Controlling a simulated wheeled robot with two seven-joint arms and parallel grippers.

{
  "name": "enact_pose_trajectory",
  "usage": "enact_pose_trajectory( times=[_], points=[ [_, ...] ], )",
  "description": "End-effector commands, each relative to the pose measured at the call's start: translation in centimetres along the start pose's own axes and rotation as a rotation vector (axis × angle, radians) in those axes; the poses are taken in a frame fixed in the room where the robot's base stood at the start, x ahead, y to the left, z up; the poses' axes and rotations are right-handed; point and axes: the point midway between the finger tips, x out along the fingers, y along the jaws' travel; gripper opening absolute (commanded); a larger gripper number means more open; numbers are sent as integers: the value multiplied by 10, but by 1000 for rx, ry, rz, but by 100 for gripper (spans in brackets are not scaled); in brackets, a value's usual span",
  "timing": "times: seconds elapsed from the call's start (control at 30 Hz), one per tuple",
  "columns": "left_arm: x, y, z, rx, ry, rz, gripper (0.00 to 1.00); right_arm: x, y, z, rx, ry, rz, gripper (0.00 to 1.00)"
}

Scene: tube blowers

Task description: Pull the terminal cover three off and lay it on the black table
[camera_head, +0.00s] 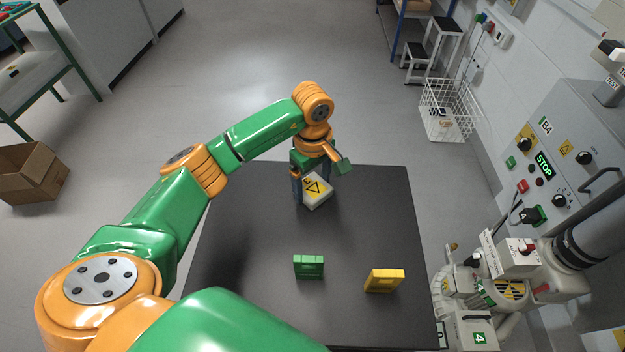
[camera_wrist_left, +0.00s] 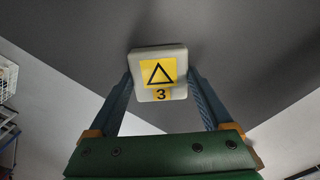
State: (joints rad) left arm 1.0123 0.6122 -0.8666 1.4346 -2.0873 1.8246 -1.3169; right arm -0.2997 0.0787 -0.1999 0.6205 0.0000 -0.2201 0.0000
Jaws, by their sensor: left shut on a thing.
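In the head view the cover (camera_head: 318,194) is at the far part of the black table (camera_head: 350,240), below my left gripper (camera_head: 312,190). I cannot tell whether the cover touches the table top. My right gripper is not in view.
A green block (camera_head: 308,267) and a yellow block (camera_head: 384,281) stand on the near part of the table. Machinery with white housings (camera_head: 500,270) stands at the table's right edge, below a grey control panel (camera_head: 565,150). The table's middle is clear.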

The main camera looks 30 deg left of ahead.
Motion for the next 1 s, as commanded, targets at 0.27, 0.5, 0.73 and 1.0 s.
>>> enact_pose_trajectory(
  times=[0.27, 0.5, 0.73, 1.0],
  points=[
    [2, 0, 0, 0, 0, 0, 0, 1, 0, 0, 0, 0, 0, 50],
    [2, 0, 0, 0, 0, 0, 100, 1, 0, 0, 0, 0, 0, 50],
    [-18, 1, -1, 0, 2, 4, 100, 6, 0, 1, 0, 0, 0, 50],
    [-66, 0, 0, -1, 1, 2, 100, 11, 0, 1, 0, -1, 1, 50]
  ],
)
